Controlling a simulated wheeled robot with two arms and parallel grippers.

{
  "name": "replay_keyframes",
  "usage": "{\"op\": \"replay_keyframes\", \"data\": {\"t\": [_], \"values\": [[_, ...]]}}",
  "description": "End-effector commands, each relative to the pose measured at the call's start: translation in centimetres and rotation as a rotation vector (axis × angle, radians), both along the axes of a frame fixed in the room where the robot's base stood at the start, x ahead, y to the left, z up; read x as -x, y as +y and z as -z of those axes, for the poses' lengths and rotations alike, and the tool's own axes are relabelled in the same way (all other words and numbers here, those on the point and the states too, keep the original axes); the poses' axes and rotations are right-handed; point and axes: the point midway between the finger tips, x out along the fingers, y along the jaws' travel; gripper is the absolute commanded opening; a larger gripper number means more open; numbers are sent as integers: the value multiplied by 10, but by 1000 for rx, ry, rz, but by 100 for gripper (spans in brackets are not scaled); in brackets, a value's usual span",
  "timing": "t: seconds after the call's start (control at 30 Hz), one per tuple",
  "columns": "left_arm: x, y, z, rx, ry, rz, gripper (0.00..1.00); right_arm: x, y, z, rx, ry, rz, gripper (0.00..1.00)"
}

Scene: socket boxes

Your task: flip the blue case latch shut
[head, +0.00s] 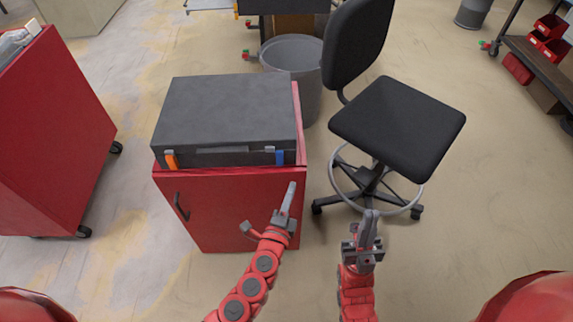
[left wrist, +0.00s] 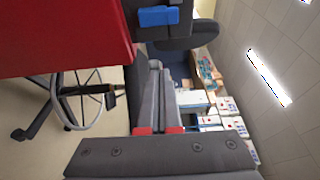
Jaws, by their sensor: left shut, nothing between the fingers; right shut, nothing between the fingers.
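A dark grey case (head: 225,112) lies closed on top of a red cabinet (head: 225,205). An orange latch (head: 170,160) is at the left of its front face. The blue latch (head: 280,157) is at the right of its front face. My left gripper (head: 290,188) is shut and empty, just below and in front of the blue latch, apart from it. In the left wrist view the blue latch (left wrist: 158,17) is at the top, beyond my left fingertips (left wrist: 158,65). I cannot tell the latch's exact angle. My right gripper (head: 370,215) is shut and empty, right of the cabinet.
A black swivel chair (head: 398,122) stands close to the right of the cabinet. A grey bin (head: 308,90) is behind the cabinet. Another red cabinet (head: 55,130) is at the left. Floor is open at the lower right.

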Motion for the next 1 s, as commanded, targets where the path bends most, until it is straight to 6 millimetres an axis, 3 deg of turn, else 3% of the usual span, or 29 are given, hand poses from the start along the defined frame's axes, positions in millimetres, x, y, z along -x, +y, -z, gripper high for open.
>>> {"op": "replay_keyframes", "data": {"t": [0.37,0.87,1.0], "values": [[-6,-2,1,0,3,1,0,0,0,-1,0,0,0,0],[-93,-32,2,1,3,2,0,0,0,-2,0,0,0,0],[-95,-10,2,-2,6,1,0,0,0,-8,0,0,0,0]]}}
